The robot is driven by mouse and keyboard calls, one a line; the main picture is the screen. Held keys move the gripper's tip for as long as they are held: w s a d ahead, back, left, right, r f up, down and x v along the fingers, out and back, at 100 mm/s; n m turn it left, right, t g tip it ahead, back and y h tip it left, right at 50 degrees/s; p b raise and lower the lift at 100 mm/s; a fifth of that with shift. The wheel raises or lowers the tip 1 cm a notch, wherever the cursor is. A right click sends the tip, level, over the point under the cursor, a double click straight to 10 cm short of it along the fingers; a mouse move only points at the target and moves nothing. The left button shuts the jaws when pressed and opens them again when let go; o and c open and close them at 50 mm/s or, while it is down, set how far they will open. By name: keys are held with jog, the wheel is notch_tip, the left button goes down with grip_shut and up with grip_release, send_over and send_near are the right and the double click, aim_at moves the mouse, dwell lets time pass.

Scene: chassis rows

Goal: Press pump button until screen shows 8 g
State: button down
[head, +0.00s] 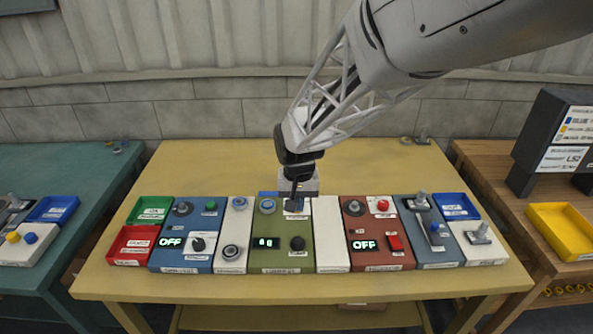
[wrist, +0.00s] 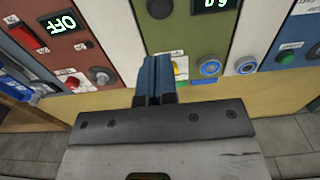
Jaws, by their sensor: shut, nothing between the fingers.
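The green panel (head: 282,262) stands in the middle of the row. Its dark screen (head: 266,243) shows lit digits that I cannot read surely; part of the screen also shows in the wrist view (wrist: 215,4). My gripper (head: 294,206) is shut and empty, pointing down over the panel's back right part. In the wrist view the shut fingers (wrist: 155,75) are beside a small yellow part (wrist: 181,70) with a white label, mostly hidden behind them. I cannot tell whether they touch it, or whether it is the pump button. A blue-ringed round button (wrist: 209,68) is beside it.
A black knob (head: 297,243) is at the green panel's front right. A blue panel (head: 184,257) and a red panel (head: 377,259) have screens reading OFF. A plain white panel (head: 331,235) borders the green one. The table behind the row (head: 210,165) is clear.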

aim_at(297, 240)
notch_tip(297, 240, up, 2)
jog(key=shift+a, duration=0.15)
dwell(0.4)
jog(key=shift+f, duration=0.1)
notch_tip(297, 240, down, 14)
jog(key=shift+r, duration=0.1)
dwell(0.8)
